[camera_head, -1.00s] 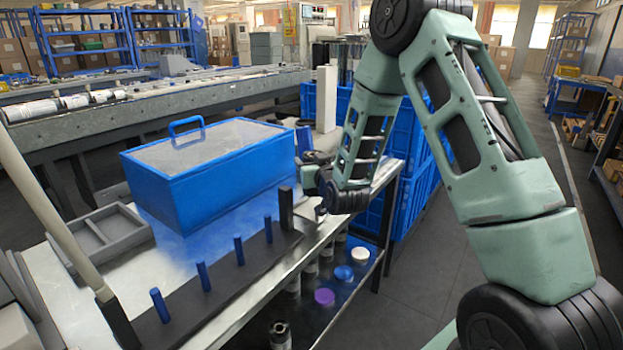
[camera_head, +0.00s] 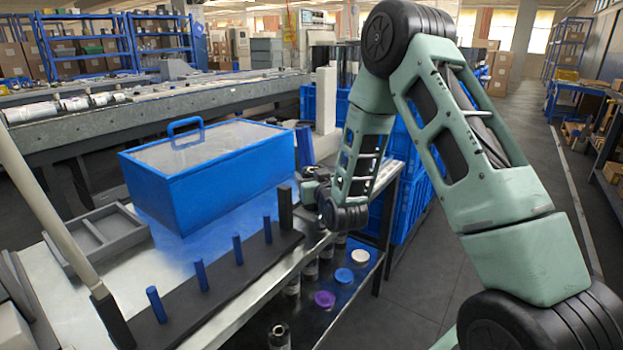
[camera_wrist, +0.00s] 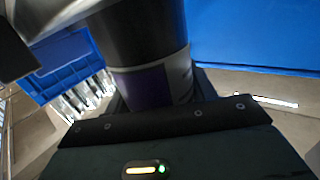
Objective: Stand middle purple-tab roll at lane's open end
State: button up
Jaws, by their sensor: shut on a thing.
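My gripper (camera_head: 314,182) is at the far right end of the bench, beside a black upright post (camera_head: 285,207). In the wrist view my gripper (camera_wrist: 160,92) is shut on a dark roll (camera_wrist: 140,35) with a purple and white band. The roll's ends are not clear there, and I cannot make it out surely in the head view. The lane area is the bench top (camera_head: 200,262) along a black rail (camera_head: 215,290) with several blue pegs. Whether the roll touches the bench is hidden.
A grey divided tray (camera_head: 105,240) is at left. Blue crates (camera_head: 400,190) stand behind my arm.

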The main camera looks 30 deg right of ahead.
jog(key=shift+f, duration=0.3)
jog(key=o, duration=1)
jog(key=shift+o, duration=1.1)
jog(key=shift+s+f, duration=0.1)
jog(key=shift+f, duration=0.1)
jog(key=shift+r+p, duration=0.55)
jog(key=shift+p, duration=0.1)
jog(key=p+v, duration=0.7)
jog(key=v, duration=0.4)
jog(key=shift+s+r+p, duration=0.3)
jog(key=shift+s+r, duration=0.1)
